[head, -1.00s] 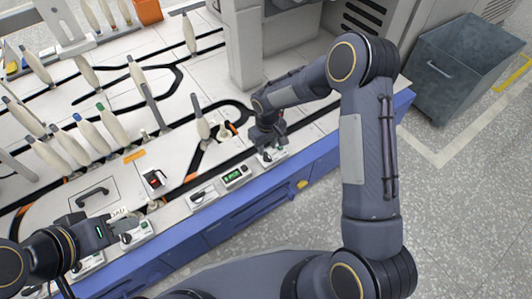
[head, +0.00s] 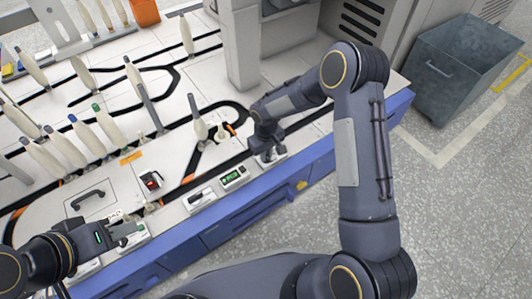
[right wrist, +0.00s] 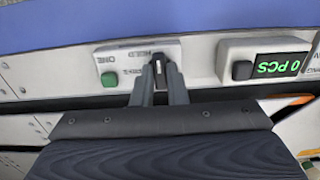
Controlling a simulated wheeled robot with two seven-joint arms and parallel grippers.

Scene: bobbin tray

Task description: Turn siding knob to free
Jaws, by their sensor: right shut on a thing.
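The siding knob (right wrist: 160,66) is a small dark lever with a pale mark, on a light grey box (right wrist: 192,60) with a green button (right wrist: 109,79). In the right wrist view it points roughly straight across the box, between printed labels that are upside down and hard to read. My right gripper (right wrist: 160,88) is shut on the knob, one finger on each side. In the head view my right gripper (head: 267,152) is over that box at the table's front edge and hides the knob. My left gripper (head: 124,231) is at another control box at the lower left; its finger gap is unclear.
A counter box with a green display (head: 232,177) stands left of my right gripper in the head view. A red-and-black switch (head: 151,181) and several bobbins (head: 111,124) stand on the white table. A grey bin (head: 465,70) stands on the floor at right.

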